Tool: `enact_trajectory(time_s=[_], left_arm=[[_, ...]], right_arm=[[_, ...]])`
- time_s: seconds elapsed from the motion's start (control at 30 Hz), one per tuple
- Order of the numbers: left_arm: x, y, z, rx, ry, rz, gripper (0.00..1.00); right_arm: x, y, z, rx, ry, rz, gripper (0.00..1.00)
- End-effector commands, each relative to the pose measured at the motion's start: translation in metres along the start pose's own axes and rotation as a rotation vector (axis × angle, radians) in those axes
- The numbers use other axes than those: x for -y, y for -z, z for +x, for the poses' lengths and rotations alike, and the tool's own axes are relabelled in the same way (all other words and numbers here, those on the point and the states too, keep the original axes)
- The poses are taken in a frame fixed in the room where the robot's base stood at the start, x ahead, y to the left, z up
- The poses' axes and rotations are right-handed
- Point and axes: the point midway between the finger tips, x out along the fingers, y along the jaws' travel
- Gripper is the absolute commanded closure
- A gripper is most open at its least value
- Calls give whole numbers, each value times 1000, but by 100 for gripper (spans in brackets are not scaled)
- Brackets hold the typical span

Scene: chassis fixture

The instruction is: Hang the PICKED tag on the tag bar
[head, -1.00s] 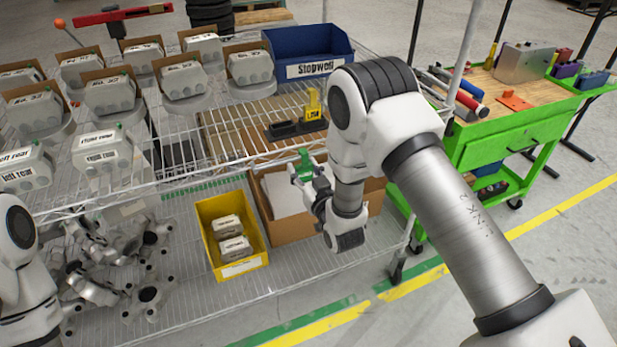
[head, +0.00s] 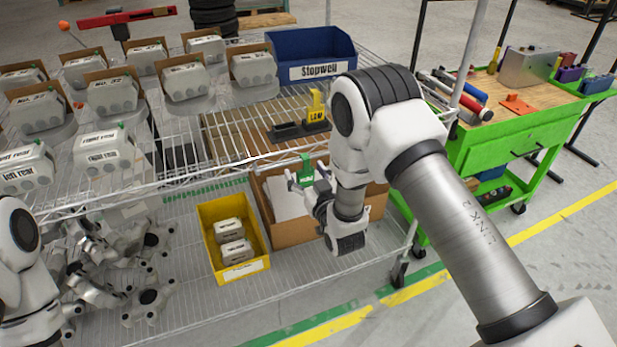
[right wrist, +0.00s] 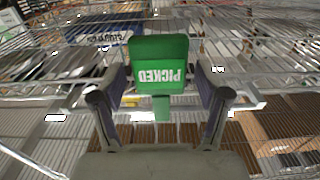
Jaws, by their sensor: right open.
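The green PICKED tag (head: 305,170) is at the front edge of the upper wire shelf, by a thin pale tag bar (head: 268,158). In the right wrist view the tag (right wrist: 159,62) shows its white lettering upside down. My right gripper (right wrist: 160,85) is open, with a finger on each side of the tag and a visible gap to each. In the head view this gripper (head: 322,180) is just right of and below the tag. The contact between tag and bar is too small to make out. My left gripper is out of view; only part of the left arm shows.
A yellow bin (head: 262,265) with grey parts and a cardboard box (head: 285,236) stand on the lower shelf. Above are a blue Stopwell bin (head: 345,50), a yellow-and-black device (head: 316,106) and several grey housings. A green cart (head: 462,150) stands right.

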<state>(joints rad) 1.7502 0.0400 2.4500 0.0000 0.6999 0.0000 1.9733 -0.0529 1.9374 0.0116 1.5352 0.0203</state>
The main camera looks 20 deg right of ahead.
Motion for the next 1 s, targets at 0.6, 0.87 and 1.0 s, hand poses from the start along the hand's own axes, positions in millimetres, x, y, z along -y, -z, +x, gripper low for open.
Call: enact_trajectory(time_s=[0.6,0.87,1.0], left_arm=[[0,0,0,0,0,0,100],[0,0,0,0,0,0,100],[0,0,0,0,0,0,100]], right_arm=[[0,-1,-116,2,0,0,25],[-2,-11,-122,21,-4,2,25],[-14,-70,-154,217,-39,19,25]])
